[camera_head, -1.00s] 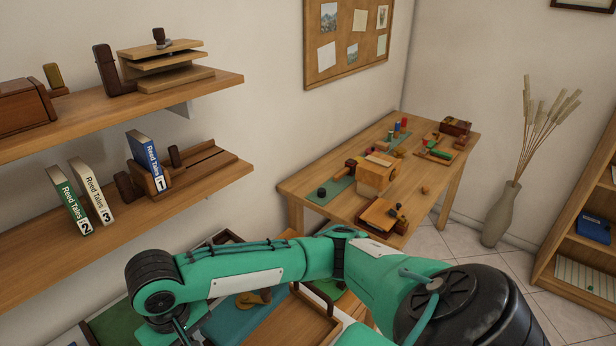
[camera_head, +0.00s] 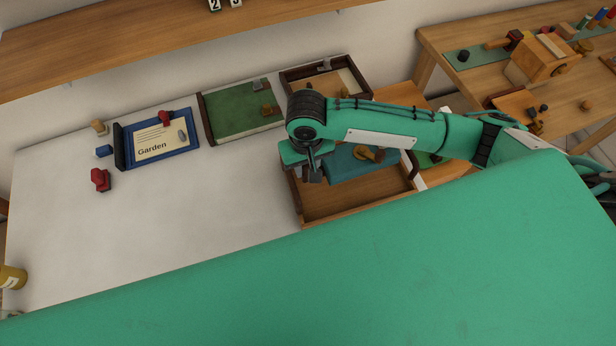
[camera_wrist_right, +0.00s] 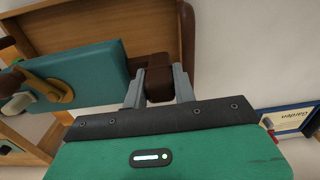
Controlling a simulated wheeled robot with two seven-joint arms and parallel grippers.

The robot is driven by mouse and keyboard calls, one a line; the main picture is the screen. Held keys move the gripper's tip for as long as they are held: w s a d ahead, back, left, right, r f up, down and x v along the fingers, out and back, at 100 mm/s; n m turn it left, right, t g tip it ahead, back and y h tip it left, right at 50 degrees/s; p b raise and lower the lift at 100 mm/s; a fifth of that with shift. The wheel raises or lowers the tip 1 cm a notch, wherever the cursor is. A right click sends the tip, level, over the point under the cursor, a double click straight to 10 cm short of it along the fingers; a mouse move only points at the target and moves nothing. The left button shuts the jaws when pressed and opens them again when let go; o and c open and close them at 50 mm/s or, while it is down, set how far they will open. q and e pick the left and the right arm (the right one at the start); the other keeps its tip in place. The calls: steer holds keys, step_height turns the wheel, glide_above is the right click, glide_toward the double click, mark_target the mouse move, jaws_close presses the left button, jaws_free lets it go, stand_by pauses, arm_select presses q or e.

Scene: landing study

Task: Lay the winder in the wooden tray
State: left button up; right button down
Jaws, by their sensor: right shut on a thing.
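My right gripper (camera_head: 312,176) points down at the left side of the wooden tray (camera_head: 345,206). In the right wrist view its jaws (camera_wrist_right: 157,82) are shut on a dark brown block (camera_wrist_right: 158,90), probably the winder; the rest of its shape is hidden. The block is beside or over the tray's wall; I cannot tell whether it touches. The tray's bare brown floor also shows in the wrist view (camera_wrist_right: 145,22). A teal slab (camera_head: 340,166) covers the tray's back part, with a tan wooden crank-like piece (camera_head: 372,154) on it. My left gripper is not in view.
Left of the tray, the white tabletop (camera_head: 210,225) is largely clear. Behind it lie a green panel (camera_head: 235,118), a blue Garden frame (camera_head: 190,148) and a small dark-rimmed tray (camera_head: 350,75). A red piece (camera_head: 100,180) stands at left. A wooden shelf (camera_head: 150,38) overhangs the back.

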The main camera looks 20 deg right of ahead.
step_height(320, 180, down, 4)
steer(key=shift+r, duration=0.15)
step_height(320, 180, down, 3)
steer(key=shift+f, duration=0.7)
steer(key=c, duration=1.4)
jaws_free()
steer(key=shift+f, duration=0.15)
step_height(320, 180, up, 12)
steer(key=shift+a+r+b, duration=0.1)
steer(key=shift+r+b, duration=0.05)
steer(key=shift+b, duration=0.25)
